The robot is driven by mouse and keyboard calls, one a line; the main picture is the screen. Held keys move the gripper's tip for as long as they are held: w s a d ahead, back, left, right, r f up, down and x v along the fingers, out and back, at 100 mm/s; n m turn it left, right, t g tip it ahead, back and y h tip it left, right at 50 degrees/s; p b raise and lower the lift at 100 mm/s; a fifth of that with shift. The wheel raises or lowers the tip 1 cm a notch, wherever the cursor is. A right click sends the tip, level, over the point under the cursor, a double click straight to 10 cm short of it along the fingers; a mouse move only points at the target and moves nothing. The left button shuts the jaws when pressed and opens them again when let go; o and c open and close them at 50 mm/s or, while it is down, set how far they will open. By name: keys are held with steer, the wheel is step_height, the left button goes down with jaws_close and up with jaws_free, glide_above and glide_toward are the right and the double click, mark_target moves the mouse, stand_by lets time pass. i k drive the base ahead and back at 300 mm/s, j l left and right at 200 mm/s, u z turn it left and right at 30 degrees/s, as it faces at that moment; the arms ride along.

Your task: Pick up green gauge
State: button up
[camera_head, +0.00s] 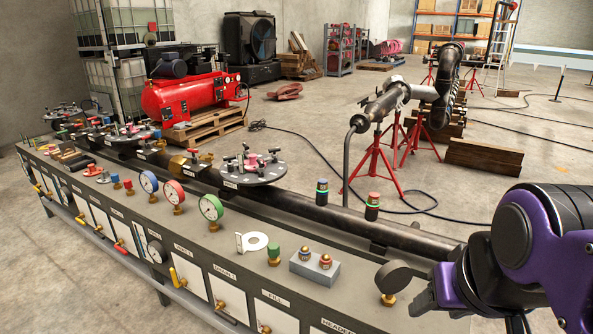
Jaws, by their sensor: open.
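The green gauge (211,208) has a green rim, a white dial and a brass stem. It stands upright on the grey bench top (222,245), near the middle of its length. A red-rimmed gauge (174,192) and a blue-rimmed gauge (148,182) stand in a row to its left. My gripper (424,300) is at the lower right, by the bench's near right end, well apart from the green gauge. It is open, and I see nothing between its fingers. Part of it is hidden by my purple arm.
A dark gauge (393,278) stands beside my gripper. Between it and the green gauge are a grey block (315,265) with two fittings, a green-capped fitting (274,256) and a white ring plate (253,241). A long dark pipe (345,224) with a round flange (252,172) runs behind.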

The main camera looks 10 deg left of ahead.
mark_target(209, 206)
steer(key=u, duration=1.15)
steer(key=i+j+z, duration=0.1)
steer(key=z, duration=1.05)
steer(key=j+z, duration=0.65)
steer(key=j, duration=0.15)
steer(key=j+z, duration=0.4)
steer(key=j, duration=0.8)
steer(key=k+j+z, duration=0.1)
steer(key=j, duration=0.35)
steer(key=k+j, duration=0.15)
steer(key=j, duration=0.25)
steer(key=j+z, duration=0.1)
steer(key=j, duration=0.35)
steer(key=k, duration=0.05)
